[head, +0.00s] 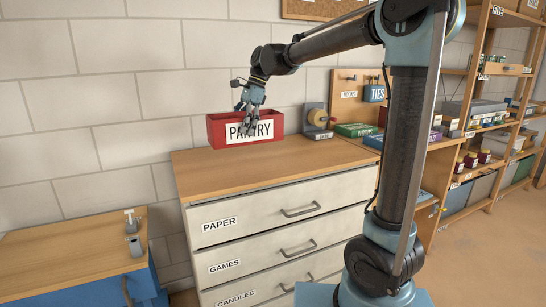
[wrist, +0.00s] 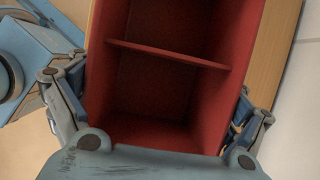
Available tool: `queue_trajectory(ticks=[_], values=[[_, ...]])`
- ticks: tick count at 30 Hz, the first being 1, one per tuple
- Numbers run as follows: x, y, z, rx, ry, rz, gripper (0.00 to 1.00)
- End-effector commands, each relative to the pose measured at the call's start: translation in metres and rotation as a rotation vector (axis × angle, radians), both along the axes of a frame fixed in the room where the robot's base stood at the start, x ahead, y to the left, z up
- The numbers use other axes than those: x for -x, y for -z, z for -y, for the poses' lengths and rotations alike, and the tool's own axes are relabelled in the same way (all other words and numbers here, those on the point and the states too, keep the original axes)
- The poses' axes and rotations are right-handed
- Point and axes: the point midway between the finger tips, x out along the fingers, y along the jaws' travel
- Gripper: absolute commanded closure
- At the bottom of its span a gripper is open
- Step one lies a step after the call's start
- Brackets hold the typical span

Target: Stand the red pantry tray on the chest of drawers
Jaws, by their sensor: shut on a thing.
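The red pantry tray (head: 219,130) with its white PANTRY label is at the back left of the chest of drawers (head: 270,192), by the block wall. It looks upright and level, with its bottom close to the wooden top; I cannot tell whether it touches. My gripper (head: 246,121) comes down over its front and covers part of the label. In the wrist view, my gripper (wrist: 160,128) has a finger on each side of the tray (wrist: 150,95), shut on it. The tray's inside has a cross divider and looks empty.
The chest's front top is clear. A wood-topped blue cabinet (head: 65,255) is at left; shelves (head: 490,120) are at right.

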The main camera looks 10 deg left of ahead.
Motion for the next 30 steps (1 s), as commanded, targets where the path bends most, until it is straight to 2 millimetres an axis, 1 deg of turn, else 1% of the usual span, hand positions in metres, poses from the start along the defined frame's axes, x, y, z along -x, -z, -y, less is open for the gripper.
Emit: queue_trajectory(ticks=[2,5,12,15,20,27,30], values=[[0.001,0.001,-0.002,0.000,-0.002,0.000,0.39],[0.001,0.008,-0.003,0.000,-0.004,0.000,0.39],[0.002,0.046,-0.003,0.000,-0.005,0.000,0.39],[0.002,0.055,-0.004,0.000,-0.005,0.000,0.39],[0.002,0.064,-0.004,0.000,-0.005,0.000,0.39],[0.002,0.094,-0.003,0.000,-0.005,0.000,0.39],[0.002,0.100,-0.003,0.000,-0.005,0.000,0.39]])
